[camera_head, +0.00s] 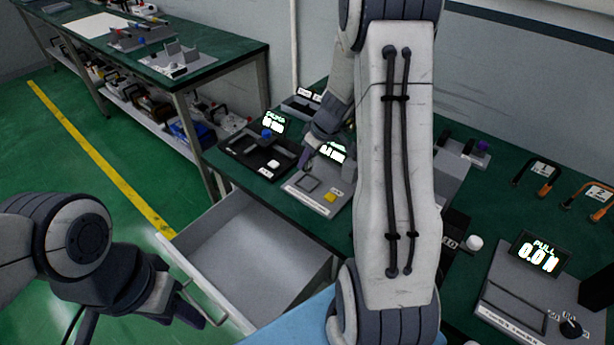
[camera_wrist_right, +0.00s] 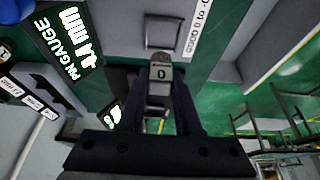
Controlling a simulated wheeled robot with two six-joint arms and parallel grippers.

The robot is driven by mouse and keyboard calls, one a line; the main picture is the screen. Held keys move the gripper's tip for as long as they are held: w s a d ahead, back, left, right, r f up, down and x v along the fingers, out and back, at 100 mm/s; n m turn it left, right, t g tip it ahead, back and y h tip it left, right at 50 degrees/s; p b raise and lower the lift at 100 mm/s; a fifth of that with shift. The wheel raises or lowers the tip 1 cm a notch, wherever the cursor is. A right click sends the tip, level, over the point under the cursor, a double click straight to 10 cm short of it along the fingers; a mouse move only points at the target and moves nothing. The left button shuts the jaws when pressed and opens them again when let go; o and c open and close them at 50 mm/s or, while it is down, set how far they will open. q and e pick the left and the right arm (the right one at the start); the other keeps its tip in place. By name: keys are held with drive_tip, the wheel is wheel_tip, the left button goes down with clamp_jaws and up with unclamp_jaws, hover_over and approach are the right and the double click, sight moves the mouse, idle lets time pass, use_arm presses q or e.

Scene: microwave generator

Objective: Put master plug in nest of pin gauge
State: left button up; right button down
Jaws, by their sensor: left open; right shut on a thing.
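The pin gauge is a grey plate (camera_head: 318,205) with a lit display (camera_head: 333,152) on the green bench. Its nest, a square recess, shows in the right wrist view (camera_wrist_right: 163,32) beside a "0" label strip; the display (camera_wrist_right: 70,42) is to its left. My right gripper (camera_head: 311,155) is shut on the master plug (camera_wrist_right: 160,73), a small grey block marked "0". In the wrist view the plug appears just short of the nest; its height above the plate is unclear. My left gripper (camera_head: 140,322) is open and empty near the drawer handle (camera_head: 203,308).
An open, empty drawer (camera_head: 245,250) juts out below the bench. A black gauge (camera_head: 262,152) with a blue knob stands left of the pin gauge. A pull tester (camera_head: 530,290) stands at right. My right arm hides the bench middle.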

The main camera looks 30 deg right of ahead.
sight(309, 171)
drive_tip(key=shift+f+b, duration=0.55)
drive_tip(key=shift+f, duration=2)
drive_tip(key=shift+f, duration=0.1)
drive_tip(key=shift+f, duration=0.1)
drive_tip(key=c, duration=0.6)
unclamp_jaws()
